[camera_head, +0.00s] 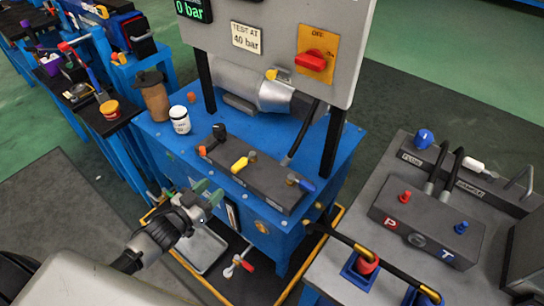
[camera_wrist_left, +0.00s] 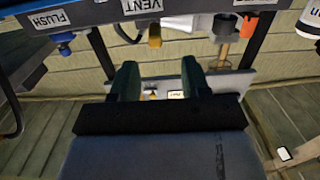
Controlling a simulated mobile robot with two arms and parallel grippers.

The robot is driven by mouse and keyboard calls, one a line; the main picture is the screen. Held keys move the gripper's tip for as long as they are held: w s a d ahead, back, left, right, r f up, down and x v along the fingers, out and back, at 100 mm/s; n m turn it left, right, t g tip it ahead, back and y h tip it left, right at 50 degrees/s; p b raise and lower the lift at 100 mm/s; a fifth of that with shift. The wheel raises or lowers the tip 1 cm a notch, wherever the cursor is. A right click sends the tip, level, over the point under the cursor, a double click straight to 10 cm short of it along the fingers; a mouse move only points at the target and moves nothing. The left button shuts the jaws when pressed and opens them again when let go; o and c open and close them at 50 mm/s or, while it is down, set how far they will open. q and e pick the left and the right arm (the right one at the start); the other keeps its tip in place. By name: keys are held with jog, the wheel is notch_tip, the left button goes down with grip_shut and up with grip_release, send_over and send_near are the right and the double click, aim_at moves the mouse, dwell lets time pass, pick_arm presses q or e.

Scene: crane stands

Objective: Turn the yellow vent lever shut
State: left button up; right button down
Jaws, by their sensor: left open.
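The yellow vent lever (camera_head: 240,164) sits in the middle of a dark valve block on the blue bench. Its handle points toward the bench's front edge from a brass stem. In the left wrist view the yellow lever (camera_wrist_left: 154,37) shows beside the VENT label (camera_wrist_left: 142,5), beyond the fingertips. My left gripper (camera_head: 207,194) is in front of the bench, to the lower left of the lever and apart from it. In the left wrist view its two green fingers (camera_wrist_left: 159,70) are spread with nothing held between them. My right gripper is not in view.
A gauge panel (camera_head: 280,40) on black posts rises behind. A white jar (camera_head: 180,119) and brown bottle (camera_head: 153,98) stand at left. A grey side bench (camera_head: 400,205) is at right.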

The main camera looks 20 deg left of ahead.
aim_at(232, 170)
pick_arm(q)
jog(key=shift+h, duration=0.4)
jog(key=x, duration=0.3)
jog(key=r+x, duration=0.1)
jog(key=x, duration=0.7)
jog(key=shift+w+d+r, duration=0.15)
jog(key=shift+d, duration=0.15)
grip_shut()
